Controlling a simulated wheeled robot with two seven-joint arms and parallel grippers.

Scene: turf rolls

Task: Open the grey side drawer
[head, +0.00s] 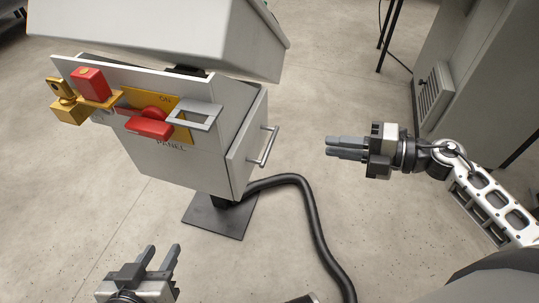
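The grey side drawer (240,155) is on the right side of the grey panel box, with a metal bar handle (264,146) on its face. The drawer looks closed or nearly so. My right gripper (328,148) comes in from the right and points left toward the handle, with a clear gap between them. Its fingers look close together and hold nothing I can see; whether they fully meet is unclear. My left gripper (160,257) is at the bottom left, below the box, with its fingers apart and empty.
The panel box's front bears a red switch handle (150,127), a red block (90,84) and a yellow padlock-like piece (66,105). A black hose (312,215) runs from the pedestal base (219,216). A grey cabinet (455,60) stands at the upper right. Floor between handle and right gripper is clear.

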